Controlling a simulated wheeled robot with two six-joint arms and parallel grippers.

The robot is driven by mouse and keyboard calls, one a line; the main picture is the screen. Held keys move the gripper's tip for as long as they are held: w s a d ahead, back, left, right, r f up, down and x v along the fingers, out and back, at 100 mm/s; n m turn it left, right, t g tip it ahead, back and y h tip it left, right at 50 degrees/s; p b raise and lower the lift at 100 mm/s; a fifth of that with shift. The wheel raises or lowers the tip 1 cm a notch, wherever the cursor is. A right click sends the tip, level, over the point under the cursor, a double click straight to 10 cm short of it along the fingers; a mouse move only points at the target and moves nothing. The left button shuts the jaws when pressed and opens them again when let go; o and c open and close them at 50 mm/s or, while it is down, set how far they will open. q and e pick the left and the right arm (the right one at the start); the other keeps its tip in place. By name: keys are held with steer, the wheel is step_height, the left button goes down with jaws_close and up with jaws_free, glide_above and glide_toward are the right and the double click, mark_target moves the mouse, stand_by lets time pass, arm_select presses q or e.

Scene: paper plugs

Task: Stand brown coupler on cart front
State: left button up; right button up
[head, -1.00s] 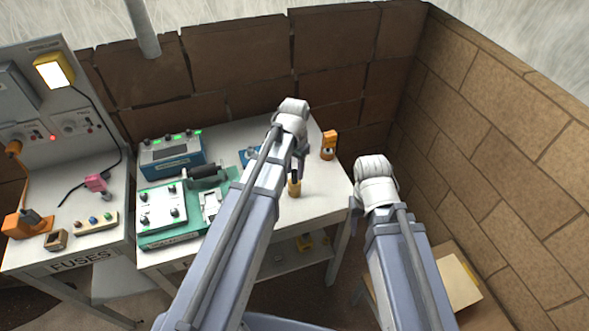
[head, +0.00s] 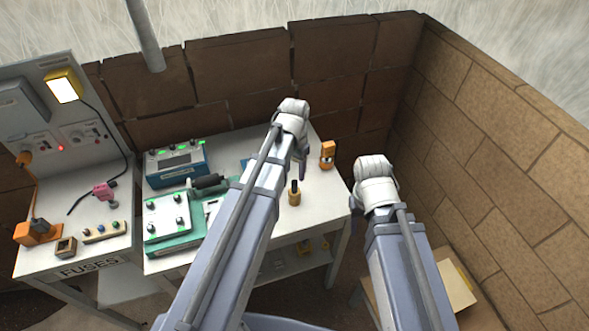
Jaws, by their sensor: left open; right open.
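A small ochre-brown piece with a dark upper part (head: 294,196), seemingly the brown coupler, stands upright on the front right part of the middle white cart top (head: 317,204). My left gripper (head: 302,172) is open just behind and above it; its fingers are partly hidden by my own wrist, and it appears apart from the piece. My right gripper (head: 355,199) is open and empty, off the right edge of the cart, mostly hidden behind its wrist.
An orange device (head: 327,155) stands at the cart's back right. A blue box (head: 176,165) and a green-based panel (head: 167,218) fill its left side. A fuse bench (head: 90,212) is at left. A brick wall (head: 500,130) is at right.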

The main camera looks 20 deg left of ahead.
arm_select(q)
step_height(320, 180, up, 7)
steer(key=p, duration=0.6)
steer(key=s+d+n+y, duration=0.1)
steer(key=s+d, duration=0.9)
steer(key=s, duration=0.4)
steer(key=shift+s+d+r, duration=0.15)
steer(key=shift+d, duration=0.1)
